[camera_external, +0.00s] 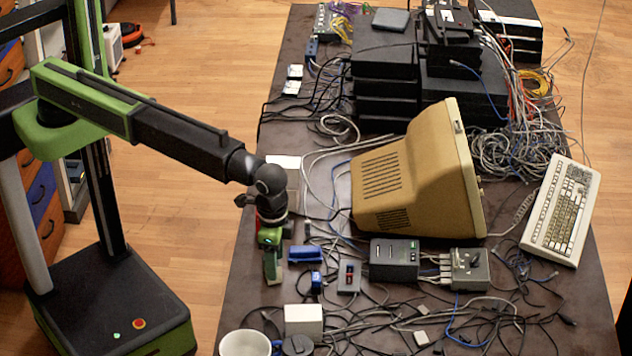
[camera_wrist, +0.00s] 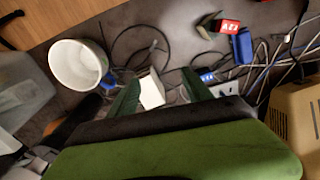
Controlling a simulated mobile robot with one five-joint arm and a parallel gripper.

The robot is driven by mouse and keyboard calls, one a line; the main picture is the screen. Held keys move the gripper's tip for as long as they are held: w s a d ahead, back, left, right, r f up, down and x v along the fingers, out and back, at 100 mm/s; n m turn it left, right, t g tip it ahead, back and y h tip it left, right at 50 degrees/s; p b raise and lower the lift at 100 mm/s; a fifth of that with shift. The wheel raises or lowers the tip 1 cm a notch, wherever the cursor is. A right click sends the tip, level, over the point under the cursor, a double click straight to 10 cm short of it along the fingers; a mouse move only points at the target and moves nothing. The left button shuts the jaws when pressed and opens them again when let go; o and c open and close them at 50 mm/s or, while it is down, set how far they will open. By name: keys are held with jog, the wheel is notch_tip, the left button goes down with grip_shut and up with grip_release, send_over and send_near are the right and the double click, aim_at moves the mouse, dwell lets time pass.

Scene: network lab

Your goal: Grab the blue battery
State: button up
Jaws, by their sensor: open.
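A blue block (camera_external: 305,253), which looks like the blue battery, lies on the dark table; in the wrist view it is the blue shape (camera_wrist: 241,47) beside a red label marked A23 (camera_wrist: 229,26). My gripper (camera_external: 271,268) hangs pointing down over the table's left side, just left of the blue block in the external view. In the wrist view my gripper (camera_wrist: 160,79) has its two green fingers spread, with the blue shape outside them, up and right. Nothing is held. A smaller blue piece (camera_external: 316,282) lies nearer the camera.
A white cup (camera_external: 245,343) and white box (camera_external: 304,320) stand at the near end. A beige monitor (camera_external: 410,175), grey boxes (camera_external: 394,258) and a small switch unit (camera_external: 348,276) lie to the right. Loose cables cover much of the near table. The left table edge is close.

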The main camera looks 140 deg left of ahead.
jog(key=w+a+n, duration=0.1)
jog(key=w+a, duration=0.1)
jog(key=a, duration=0.5)
send_over(316, 276)
jog(key=shift+n, duration=0.4)
jog(key=f+b, duration=1.2)
jog(key=shift+w+d, duration=0.1)
jog(key=shift+w, duration=0.15)
jog(key=f+b, duration=0.5)
jog(key=shift+s, duration=0.25)
jog(key=shift+r, duration=0.2)
grip_shut()
